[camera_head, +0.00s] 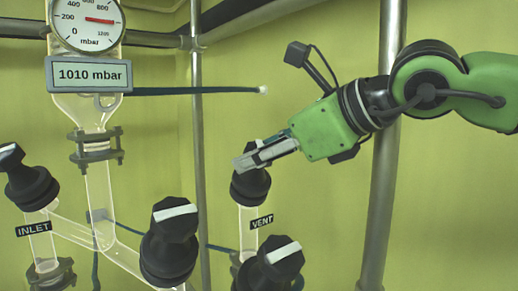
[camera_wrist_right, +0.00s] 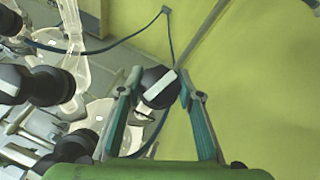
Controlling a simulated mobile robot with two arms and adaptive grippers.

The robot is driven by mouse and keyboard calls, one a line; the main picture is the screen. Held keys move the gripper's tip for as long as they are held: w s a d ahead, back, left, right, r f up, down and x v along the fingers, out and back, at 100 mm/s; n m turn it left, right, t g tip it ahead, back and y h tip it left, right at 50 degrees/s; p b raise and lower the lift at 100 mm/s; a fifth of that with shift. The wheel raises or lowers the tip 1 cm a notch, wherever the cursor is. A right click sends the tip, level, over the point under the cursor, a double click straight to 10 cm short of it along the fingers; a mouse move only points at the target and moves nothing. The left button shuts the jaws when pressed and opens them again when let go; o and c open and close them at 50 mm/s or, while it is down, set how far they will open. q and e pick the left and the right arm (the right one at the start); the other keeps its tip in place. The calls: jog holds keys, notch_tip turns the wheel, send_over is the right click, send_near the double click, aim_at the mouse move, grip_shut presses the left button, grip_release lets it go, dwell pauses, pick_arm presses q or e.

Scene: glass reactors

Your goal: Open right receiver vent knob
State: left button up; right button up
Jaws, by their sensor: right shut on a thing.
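The vent knob (camera_head: 250,187) is black and sits on top of a glass tube with a VENT label (camera_head: 262,221). My right gripper (camera_head: 255,157) comes in from the upper right and is shut on the top of this knob. In the right wrist view the knob (camera_wrist_right: 153,84) lies between the two fingers of the gripper (camera_wrist_right: 160,84), its white stripe running diagonally up to the right. In the head view the fingers hide the knob's top. My left gripper is in neither view.
Two other black knobs with white stripes (camera_head: 170,240) (camera_head: 272,265) stand close below the vent knob. The INLET knob (camera_head: 28,178) is at the left. A round gauge (camera_head: 88,20) hangs above a 1010 mbar display (camera_head: 88,75). A metal pole (camera_head: 385,190) stands behind my right arm.

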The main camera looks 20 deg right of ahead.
aim_at(259, 146)
jog(key=shift+r, duration=0.15)
jog(key=o, duration=1.1)
notch_tip(259, 146, up, 10)
jog(key=shift+f, duration=0.1)
